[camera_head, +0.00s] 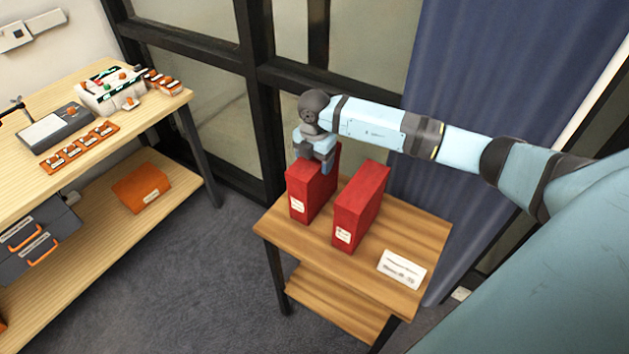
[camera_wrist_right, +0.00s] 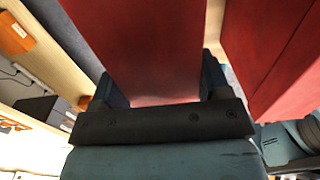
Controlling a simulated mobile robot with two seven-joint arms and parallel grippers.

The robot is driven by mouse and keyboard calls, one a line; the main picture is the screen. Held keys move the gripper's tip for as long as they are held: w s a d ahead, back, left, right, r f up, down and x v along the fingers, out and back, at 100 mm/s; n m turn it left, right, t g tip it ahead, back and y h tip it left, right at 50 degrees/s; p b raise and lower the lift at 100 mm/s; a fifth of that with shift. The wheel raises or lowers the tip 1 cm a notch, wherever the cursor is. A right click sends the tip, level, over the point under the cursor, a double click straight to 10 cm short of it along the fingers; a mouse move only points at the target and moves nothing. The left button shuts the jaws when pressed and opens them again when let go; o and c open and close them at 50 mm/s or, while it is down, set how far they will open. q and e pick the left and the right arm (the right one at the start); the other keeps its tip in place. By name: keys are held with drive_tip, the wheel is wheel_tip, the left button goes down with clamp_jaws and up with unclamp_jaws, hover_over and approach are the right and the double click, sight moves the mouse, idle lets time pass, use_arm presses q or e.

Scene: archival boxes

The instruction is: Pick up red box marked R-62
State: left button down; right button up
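Two red boxes stand upright on a small wooden table, the left red box (camera_head: 312,190) and the right red box (camera_head: 359,208). Each has a white label low on its front, too small to read, so I cannot tell which is R-62. My right gripper (camera_head: 316,161) is at the top of the left red box. In the right wrist view its fingers (camera_wrist_right: 163,90) lie on either side of a red box (camera_wrist_right: 145,45), with little or no gap. I cannot tell whether they press on it. The other red box (camera_wrist_right: 275,50) is close on the right. My left gripper is not in view.
The small table (camera_head: 290,243) has a white sign card (camera_head: 401,269) at its front right. A blue curtain (camera_head: 440,75) and a dark window frame (camera_head: 262,90) are behind. A workbench (camera_head: 150,108) with orange items stands left, with clear floor between.

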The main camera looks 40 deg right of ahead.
drive_tip(key=c, duration=0.9)
drive_tip(key=shift+o, duration=0.2)
drive_tip(key=shift+r, duration=0.15)
